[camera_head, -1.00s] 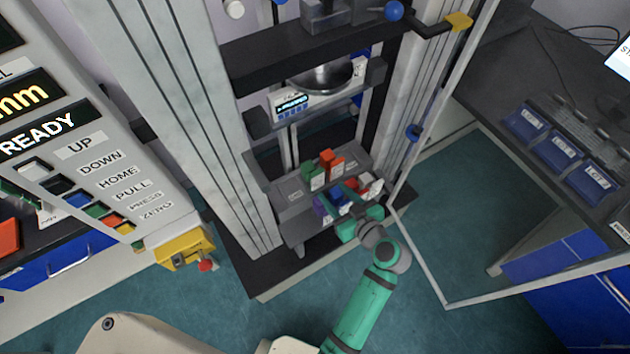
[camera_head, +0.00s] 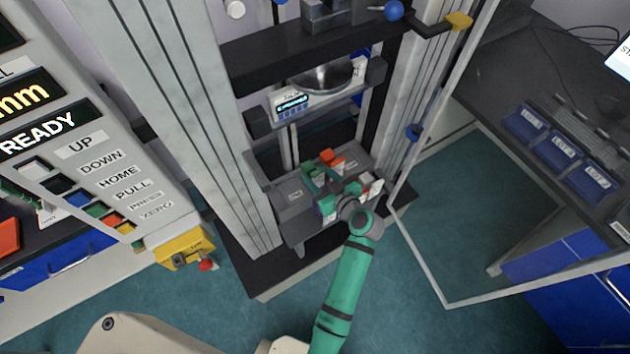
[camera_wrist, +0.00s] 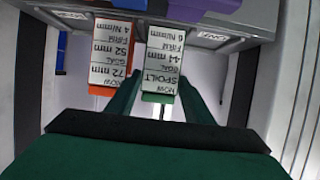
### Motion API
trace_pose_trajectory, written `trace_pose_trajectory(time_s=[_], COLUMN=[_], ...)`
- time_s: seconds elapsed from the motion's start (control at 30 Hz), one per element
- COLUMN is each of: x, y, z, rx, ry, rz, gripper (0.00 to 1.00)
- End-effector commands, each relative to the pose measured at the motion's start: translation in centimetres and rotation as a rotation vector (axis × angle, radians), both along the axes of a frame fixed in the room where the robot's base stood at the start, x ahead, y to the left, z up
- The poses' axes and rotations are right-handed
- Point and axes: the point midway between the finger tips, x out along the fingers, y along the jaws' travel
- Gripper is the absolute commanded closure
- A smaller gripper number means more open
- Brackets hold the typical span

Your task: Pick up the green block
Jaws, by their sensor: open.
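My gripper (camera_wrist: 161,78) is open, with one finger on each side of the block. The left finger lies in the gap between it and the orange block (camera_wrist: 101,90). I cannot tell whether either finger touches the green block. In the head view my gripper (camera_head: 320,180) is over the shelf at the green block, which it partly hides.
The orange block (camera_head: 331,159) stands close beside the green one on the grey shelf (camera_head: 292,196). Other labelled blocks at the shelf front are partly covered by my arm. A plate with a metal bowl (camera_head: 325,77) is above. Machine columns flank the shelf; an open door frame (camera_head: 421,257) is right.

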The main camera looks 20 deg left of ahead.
Motion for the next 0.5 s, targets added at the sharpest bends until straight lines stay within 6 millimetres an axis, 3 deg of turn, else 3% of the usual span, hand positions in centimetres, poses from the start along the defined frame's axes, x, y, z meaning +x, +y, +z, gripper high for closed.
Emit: trace_pose_trajectory(time_s=[0.3,0.47,0.5], x=[0.27,0.27,0.29], y=[0.3,0.27,0.26], z=[-0.19,-0.19,-0.16], rx=[0.0,0.0,0.0], ry=[-0.001,-0.001,-0.001], rz=[-0.002,-0.002,-0.002], gripper=[0.55,0.94,0.96])
